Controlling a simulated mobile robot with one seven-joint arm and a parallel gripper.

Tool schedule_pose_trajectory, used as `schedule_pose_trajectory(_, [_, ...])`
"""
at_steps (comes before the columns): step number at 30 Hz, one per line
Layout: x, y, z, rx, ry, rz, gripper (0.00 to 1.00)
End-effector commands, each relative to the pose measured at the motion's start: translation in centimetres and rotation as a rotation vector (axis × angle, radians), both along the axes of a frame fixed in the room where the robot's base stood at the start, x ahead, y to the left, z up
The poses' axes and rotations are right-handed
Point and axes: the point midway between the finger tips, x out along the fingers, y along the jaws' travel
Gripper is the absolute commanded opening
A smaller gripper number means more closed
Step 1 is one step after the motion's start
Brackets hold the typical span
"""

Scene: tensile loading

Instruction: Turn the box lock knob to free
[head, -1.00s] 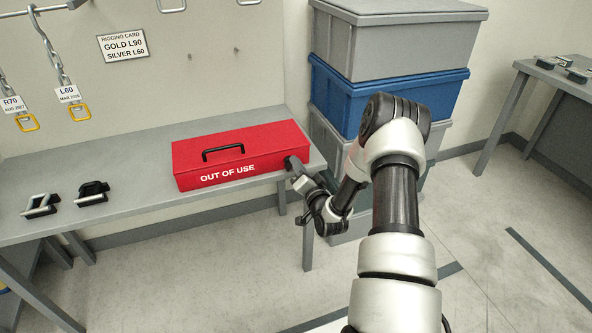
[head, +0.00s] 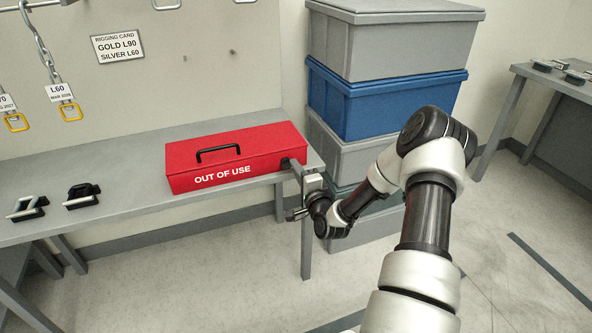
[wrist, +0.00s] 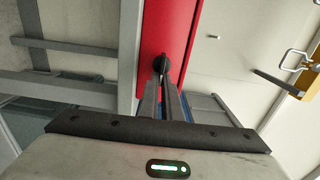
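The red box (head: 235,158), marked OUT OF USE, lies shut on the grey bench with its black handle on top. Its black lock knob (head: 287,163) is on the right end face; it also shows in the wrist view (wrist: 161,62). My gripper (head: 293,166) reaches that end from the right. In the wrist view the two grey fingers (wrist: 162,80) lie close together, their tips at the knob, and they look shut on it. The tips cover part of the knob, and its marking cannot be read.
The grey bench (head: 120,152) has two small clamp-like items (head: 82,195) at its left. Grey and blue storage crates (head: 385,98) stand stacked close behind my arm. Chains with tags (head: 58,93) hang on the wall. The floor at right is open.

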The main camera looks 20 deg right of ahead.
Motion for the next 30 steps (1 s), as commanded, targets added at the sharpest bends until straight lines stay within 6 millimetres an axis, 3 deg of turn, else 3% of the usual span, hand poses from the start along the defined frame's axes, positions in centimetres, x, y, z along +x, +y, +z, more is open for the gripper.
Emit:
schedule_pose_trajectory(17, [0.00, 0.02, -0.03, 0.029, -0.001, 0.000, 0.00])
schedule_pose_trajectory(18, [0.00, 0.02, -0.04, 0.029, -0.001, 0.000, 0.11])
schedule_pose_trajectory(21, [0.00, 0.02, -0.04, 0.029, 0.000, 0.000, 0.23])
schedule_pose_trajectory(30, [-0.17, 0.00, -0.05, 0.028, 0.000, 0.000, 0.23])
